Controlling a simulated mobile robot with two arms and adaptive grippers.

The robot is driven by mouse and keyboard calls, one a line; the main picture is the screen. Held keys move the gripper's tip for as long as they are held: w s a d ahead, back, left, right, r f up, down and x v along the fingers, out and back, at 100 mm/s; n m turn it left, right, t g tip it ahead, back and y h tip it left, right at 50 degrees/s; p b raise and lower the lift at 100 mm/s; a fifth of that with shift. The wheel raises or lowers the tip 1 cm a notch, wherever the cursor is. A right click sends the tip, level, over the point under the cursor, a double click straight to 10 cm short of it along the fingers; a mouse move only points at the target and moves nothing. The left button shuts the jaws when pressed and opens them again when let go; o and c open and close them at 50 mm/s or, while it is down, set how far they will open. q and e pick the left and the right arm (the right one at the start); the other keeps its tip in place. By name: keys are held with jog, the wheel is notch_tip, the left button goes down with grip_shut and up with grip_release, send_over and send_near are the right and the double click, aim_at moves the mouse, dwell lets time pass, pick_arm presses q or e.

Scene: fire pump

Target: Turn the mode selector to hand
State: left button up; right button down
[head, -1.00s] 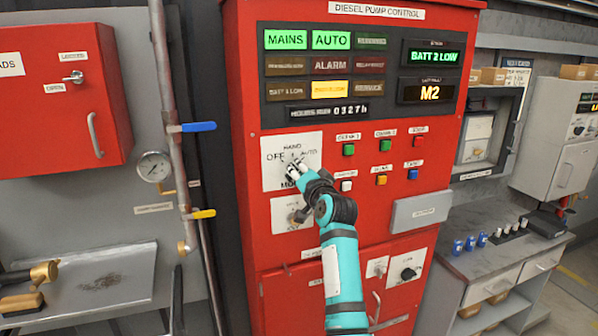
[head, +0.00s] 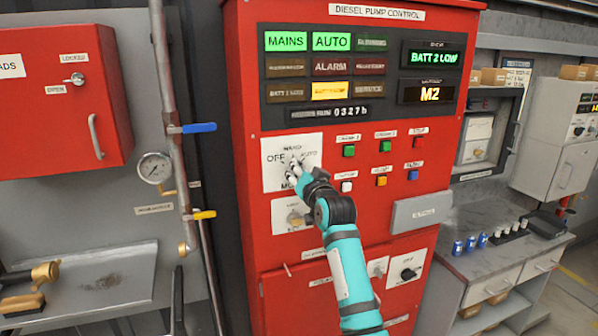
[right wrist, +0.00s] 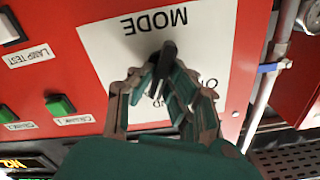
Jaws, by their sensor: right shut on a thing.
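The mode selector is a black knob (right wrist: 165,58) on a white plate marked MODE (right wrist: 120,45), seen upside down in the right wrist view. In the head view the plate (head: 280,180) shows HAND at the top, OFF on the left and AUTO on the right. My right gripper (right wrist: 160,85) is closed around the knob; it also shows in the head view (head: 291,170). The fingers partly hide the knob and labels, so I cannot tell its exact pointing. The AUTO lamp (head: 331,41) is lit green. My left gripper is not in view.
The red diesel pump control panel (head: 240,75) has push buttons right of the plate and another knob plate (head: 292,215) just below. Pipes with a blue lever (head: 198,127) and a yellow lever (head: 203,215) stand to the left. A grey box (head: 421,212) juts out lower right.

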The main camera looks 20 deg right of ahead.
jog(key=n+p, duration=0.1)
jog(key=n, duration=0.4)
jog(key=shift+a, duration=0.15)
dwell(0.3)
jog(key=c, duration=1.3)
grip_release()
jog(key=shift+c, duration=0.2)
jog(key=s, duration=1.2)
jog(key=shift+d, duration=0.2)
jog(key=shift+f, duration=0.1)
